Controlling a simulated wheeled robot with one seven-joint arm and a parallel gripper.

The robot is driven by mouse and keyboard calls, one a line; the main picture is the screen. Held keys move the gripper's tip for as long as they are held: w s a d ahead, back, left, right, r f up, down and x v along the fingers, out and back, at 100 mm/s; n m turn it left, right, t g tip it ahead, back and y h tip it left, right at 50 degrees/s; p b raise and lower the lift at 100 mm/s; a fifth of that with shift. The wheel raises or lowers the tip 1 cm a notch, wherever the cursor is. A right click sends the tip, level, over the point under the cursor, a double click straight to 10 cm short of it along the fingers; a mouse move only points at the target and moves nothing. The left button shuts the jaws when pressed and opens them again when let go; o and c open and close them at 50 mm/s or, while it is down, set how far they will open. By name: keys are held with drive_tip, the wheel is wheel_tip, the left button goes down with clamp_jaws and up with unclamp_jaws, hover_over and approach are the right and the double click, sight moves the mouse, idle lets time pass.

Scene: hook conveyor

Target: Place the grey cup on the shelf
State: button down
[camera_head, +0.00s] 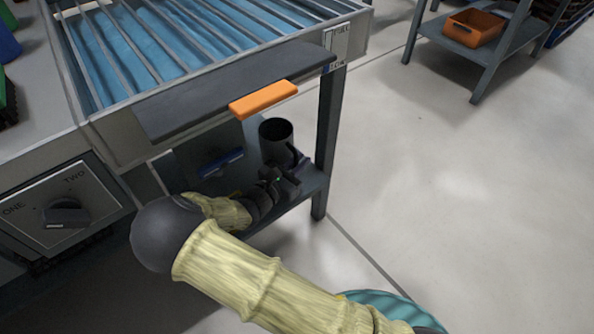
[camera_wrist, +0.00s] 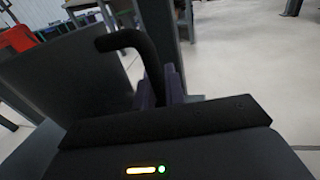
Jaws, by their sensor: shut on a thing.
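The grey cup (camera_head: 276,142) is a dark mug, upright with its open rim up, under the dark ledge of the conveyor frame. My gripper (camera_head: 296,162) is at the cup's right side, shut on its handle. In the wrist view the cup (camera_wrist: 75,82) fills the left, and its curved handle (camera_wrist: 125,40) runs down between the purple fingers (camera_wrist: 160,90). The shelf (camera_head: 313,184) is the grey lower board under the conveyor, partly hidden by my arm. The cup's base is hidden, so I cannot tell whether it touches the shelf.
An orange block (camera_head: 263,99) sits on the ledge's front edge (camera_head: 200,98) above the cup. A dark table leg (camera_head: 328,140) stands just right of it. A blue object (camera_head: 221,163) is left of the cup. Open floor (camera_head: 450,190) lies to the right.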

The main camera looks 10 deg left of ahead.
drive_tip(key=shift+w+a+b, duration=0.2)
drive_tip(key=shift+a+b, duration=0.05)
drive_tip(key=shift+b, duration=0.05)
wheel_tip(320, 180, down, 4)
drive_tip(key=b, duration=0.3)
drive_tip(key=shift+w+a+r, duration=0.1)
drive_tip(key=shift+a+r, duration=0.05)
drive_tip(key=shift+r, duration=0.15)
drive_tip(key=c, duration=1.5)
unclamp_jaws()
drive_tip(key=shift+o, duration=0.2)
